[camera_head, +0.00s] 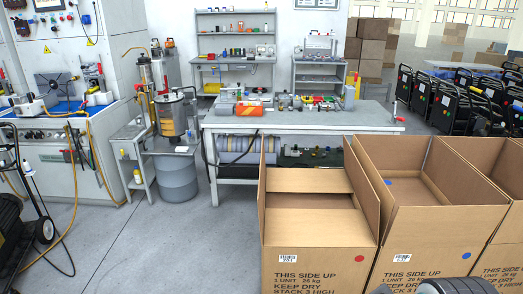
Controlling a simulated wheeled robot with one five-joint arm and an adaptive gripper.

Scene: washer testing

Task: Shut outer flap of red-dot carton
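I cannot tell how flat these panels lie. My gripper is not in view; dark rounded parts at the bottom right edge look like my own arm.
The blue-dot carton (425,250) stands open close on the right, with another carton (500,262) beyond it. A workbench (300,121) with tools stands behind. A grey drum (177,178) stands left of it. The floor (190,245) left of the red-dot carton is clear.

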